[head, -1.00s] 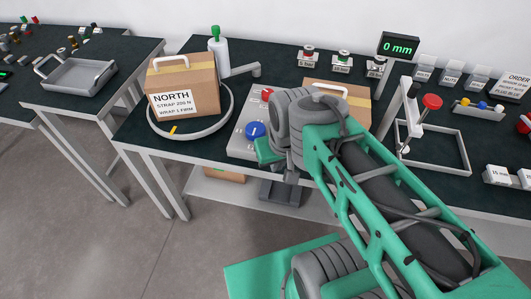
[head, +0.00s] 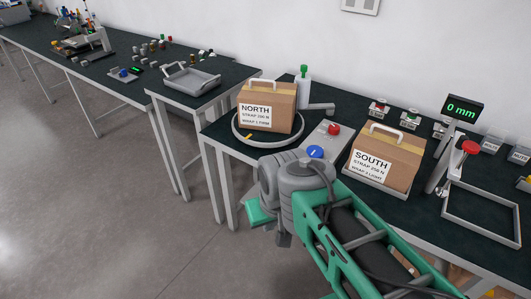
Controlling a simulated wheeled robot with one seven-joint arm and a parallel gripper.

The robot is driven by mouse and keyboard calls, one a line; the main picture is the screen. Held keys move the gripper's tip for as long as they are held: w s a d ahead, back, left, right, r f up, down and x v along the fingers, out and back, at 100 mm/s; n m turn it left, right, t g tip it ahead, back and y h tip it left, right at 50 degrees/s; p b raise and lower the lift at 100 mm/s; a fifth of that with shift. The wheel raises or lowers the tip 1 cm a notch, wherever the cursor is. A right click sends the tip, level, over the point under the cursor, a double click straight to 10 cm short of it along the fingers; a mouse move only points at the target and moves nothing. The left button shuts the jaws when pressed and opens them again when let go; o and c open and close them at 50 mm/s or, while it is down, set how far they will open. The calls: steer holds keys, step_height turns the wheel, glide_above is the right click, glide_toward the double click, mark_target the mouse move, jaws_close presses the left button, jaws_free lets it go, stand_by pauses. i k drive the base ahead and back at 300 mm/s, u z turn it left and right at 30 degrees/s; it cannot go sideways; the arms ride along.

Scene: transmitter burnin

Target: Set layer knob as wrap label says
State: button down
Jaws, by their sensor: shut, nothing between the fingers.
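The blue knob (head: 315,152) sits on a grey control box (head: 328,136), beside a red button (head: 334,129). Its setting is too small to read. The NORTH carton (head: 267,107) stands on the round turntable (head: 246,138); its label (head: 257,115) has a strap line and a wrap line ending in what looks like FIRM. The SOUTH carton (head: 387,158) stands right of the box, with its own strap and wrap label (head: 370,167). My gripper (head: 283,239) hangs below my wrist at the table's front edge, nearer than the knob, shut and empty; its fingertips are hard to make out.
A display (head: 462,109) reads 0 mm, near a red-topped post (head: 470,147) and a frame (head: 483,216). A side table at left holds a grey tray (head: 190,81). Floor at left is clear.

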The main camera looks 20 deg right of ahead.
mark_target(314, 151)
steer(key=u, duration=0.9)
steer(key=i, duration=1.2)
steer(key=z, duration=2.55)
